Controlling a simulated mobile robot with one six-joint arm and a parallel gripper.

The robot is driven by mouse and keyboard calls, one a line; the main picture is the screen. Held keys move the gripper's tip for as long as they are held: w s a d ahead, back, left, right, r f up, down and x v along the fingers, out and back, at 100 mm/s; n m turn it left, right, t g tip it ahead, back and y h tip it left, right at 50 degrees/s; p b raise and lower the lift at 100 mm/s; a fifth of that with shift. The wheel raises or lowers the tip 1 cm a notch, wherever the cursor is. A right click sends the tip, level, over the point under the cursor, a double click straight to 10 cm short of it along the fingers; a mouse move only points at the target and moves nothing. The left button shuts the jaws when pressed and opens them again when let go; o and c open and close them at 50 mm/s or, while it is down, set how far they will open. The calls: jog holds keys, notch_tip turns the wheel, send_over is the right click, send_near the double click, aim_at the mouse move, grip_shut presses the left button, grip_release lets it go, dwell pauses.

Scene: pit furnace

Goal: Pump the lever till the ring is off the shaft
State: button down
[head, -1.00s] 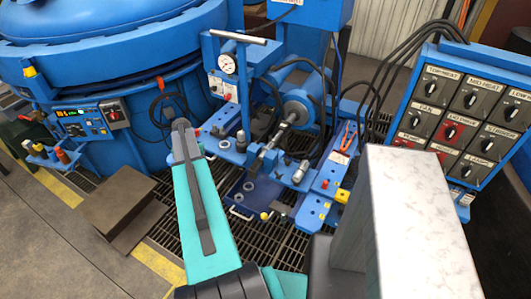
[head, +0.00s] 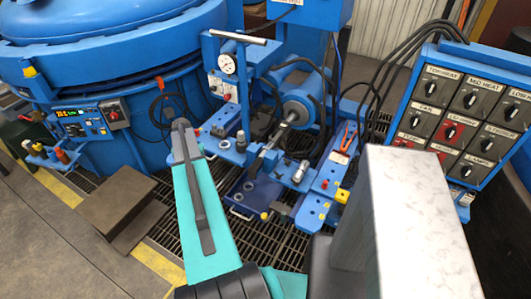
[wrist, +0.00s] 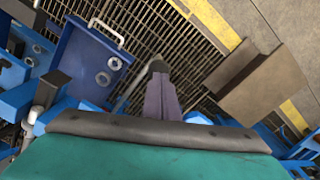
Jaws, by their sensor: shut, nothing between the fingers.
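A pump unit with a round white gauge (head: 228,63) stands at the middle back. A long grey bar that looks like its lever (head: 238,37) lies across its top, nearly level. The bright metal shaft (head: 268,146) slants down and left from a blue cylinder (head: 300,106). I cannot clearly tell a ring on it. My gripper (head: 182,124) is shut and empty, left of the pump and lower than the bar, apart from both. In the wrist view the gripper (wrist: 158,68) points over the floor grating; neither lever nor shaft is clear there.
A blue tray (wrist: 80,62) holding grey rings (wrist: 114,63) lies left of the gripper in the wrist view. A brown block (head: 118,205) stands on the left floor. A switch panel (head: 462,115) is at right, the blue furnace (head: 100,70) at left.

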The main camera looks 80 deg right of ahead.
jog(key=shift+f, duration=0.1)
jog(key=shift+f+b, duration=0.55)
jog(key=shift+f, duration=0.25)
notch_tip(320, 180, down, 10)
jog(key=a+b, duration=0.2)
jog(key=b, duration=0.4)
jog(key=r+p, duration=0.1)
jog(key=r, duration=0.2)
jog(key=d+r+p, duration=0.1)
jog(key=r+p, duration=0.1)
jog(key=r, duration=0.2)
jog(key=d+r+p, duration=0.1)
jog(key=r+p, duration=0.1)
jog(key=r, duration=0.1)
jog(key=shift+r, duration=0.2)
